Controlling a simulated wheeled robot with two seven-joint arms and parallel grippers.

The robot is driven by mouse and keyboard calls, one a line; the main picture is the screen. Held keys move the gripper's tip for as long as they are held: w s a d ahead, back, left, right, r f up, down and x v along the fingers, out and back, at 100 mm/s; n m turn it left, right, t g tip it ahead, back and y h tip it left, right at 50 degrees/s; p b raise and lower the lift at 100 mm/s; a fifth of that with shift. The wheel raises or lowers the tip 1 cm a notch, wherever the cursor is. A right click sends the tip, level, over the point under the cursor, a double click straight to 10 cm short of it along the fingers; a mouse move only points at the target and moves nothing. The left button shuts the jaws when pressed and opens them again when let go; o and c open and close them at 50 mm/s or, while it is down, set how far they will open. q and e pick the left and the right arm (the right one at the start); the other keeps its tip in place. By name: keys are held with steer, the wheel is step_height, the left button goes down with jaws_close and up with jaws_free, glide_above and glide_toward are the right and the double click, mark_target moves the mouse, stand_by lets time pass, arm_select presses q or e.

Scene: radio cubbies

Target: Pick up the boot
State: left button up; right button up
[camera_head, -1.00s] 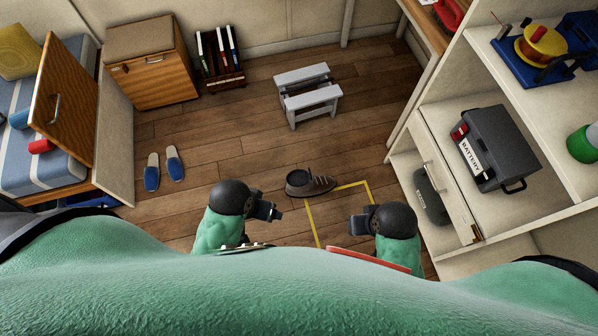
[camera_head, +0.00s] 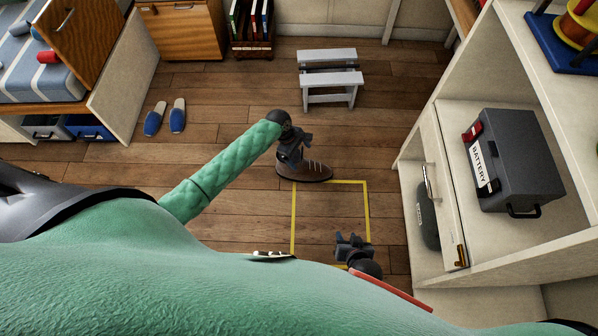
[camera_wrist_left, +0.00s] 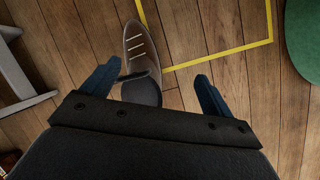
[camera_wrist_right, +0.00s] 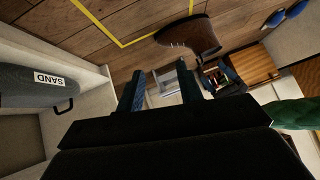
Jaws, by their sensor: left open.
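The brown boot (camera_head: 308,172) stands on the wooden floor at the far left corner of a yellow taped square, toe to the right. My left gripper (camera_head: 303,150) is over the boot's shaft and hides part of it in the head view. In the left wrist view the boot (camera_wrist_left: 139,48) lies between and ahead of the two open fingers (camera_wrist_left: 150,88), with the dark opening nearest the palm; I cannot tell whether they touch it. My right gripper (camera_head: 351,242) is open and empty near the square's near right corner. The right wrist view shows the boot (camera_wrist_right: 188,38) beyond its fingers.
A grey step stool (camera_head: 330,80) stands behind the boot. Blue slippers (camera_head: 165,117) lie at left. At right, a shelf unit (camera_head: 448,90) holds a battery box (camera_head: 513,160) and a grey sand bag (camera_head: 427,213). The floor inside the taped square (camera_head: 368,205) is clear.

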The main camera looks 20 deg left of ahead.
arm_select(q)
steer(key=w+a+f+n, duration=0.1)
steer(key=w+a+n+b, duration=0.1)
steer(key=w, duration=0.1)
steer(key=w+a+f, duration=0.1)
steer(key=shift+w+a+f+n, duration=0.25)
steer(key=shift+a+f+n, duration=0.05)
steer(key=shift+a+n, duration=0.1)
steer(key=shift+w+a+f, duration=0.1)
steer(key=shift+w, duration=0.05)
steer(key=b+x, duration=0.1)
steer(key=x, duration=0.1)
steer(key=shift+f, duration=0.25)
steer(key=x, duration=0.2)
steer(key=b+x, duration=0.1)
steer(key=x, duration=0.1)
steer(key=shift+w+d+f, duration=0.25)
steer(key=shift+f, duration=0.2)
arm_select(e)
steer(key=w+a+r+t+y, duration=0.1)
steer(key=w+r+t, duration=0.3)
steer(key=r, duration=0.5)
steer(key=w+r+t+y, duration=0.1)
steer(key=w+r+t, duration=0.4)
steer(key=w+r, duration=0.2)
step_height(320, 180, up, 2)
steer(key=shift+w+a+r, duration=0.15)
steer(key=shift+a+r, duration=0.1)
steer(key=shift+a, duration=0.15)
